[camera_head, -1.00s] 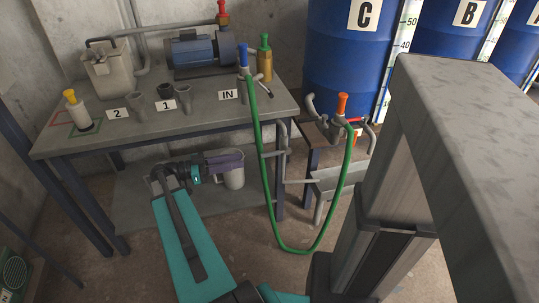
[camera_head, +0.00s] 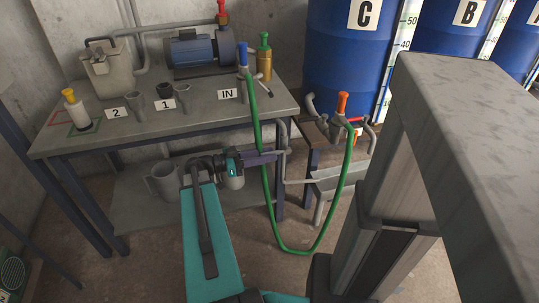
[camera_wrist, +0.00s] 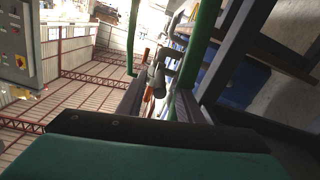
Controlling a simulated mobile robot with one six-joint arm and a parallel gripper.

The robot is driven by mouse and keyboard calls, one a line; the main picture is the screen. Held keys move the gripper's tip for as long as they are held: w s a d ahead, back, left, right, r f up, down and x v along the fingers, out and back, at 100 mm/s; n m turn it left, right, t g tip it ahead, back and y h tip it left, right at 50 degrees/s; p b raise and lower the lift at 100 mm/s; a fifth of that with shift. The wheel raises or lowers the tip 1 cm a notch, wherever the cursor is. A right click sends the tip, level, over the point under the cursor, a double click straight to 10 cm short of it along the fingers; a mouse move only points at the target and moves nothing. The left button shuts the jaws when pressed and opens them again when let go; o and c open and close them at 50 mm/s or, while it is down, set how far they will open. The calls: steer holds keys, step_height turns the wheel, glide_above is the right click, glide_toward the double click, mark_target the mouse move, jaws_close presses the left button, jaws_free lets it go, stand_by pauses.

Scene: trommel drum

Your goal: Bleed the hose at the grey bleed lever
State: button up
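The green hose (camera_head: 268,215) hangs in a loop from the blue-topped connector (camera_head: 243,61) at the IN label to the orange-topped fitting (camera_head: 342,104) by drum C. A small grey lever with a dark tip (camera_head: 267,92) sticks out beside the IN connector; I cannot tell for sure that it is the bleed lever. My gripper (camera_head: 276,155) is below the table's front edge, close to the hose; contact is unclear. In the wrist view my gripper (camera_wrist: 158,103) has its fingers apart, with nothing seen held between them. The hose (camera_wrist: 198,45) passes beyond the fingers there.
A grey jug (camera_head: 163,182) stands on the lower shelf.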

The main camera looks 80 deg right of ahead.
steer(key=shift+s+d, duration=0.3)
steer(key=shift+s, duration=0.35)
jaws_close()
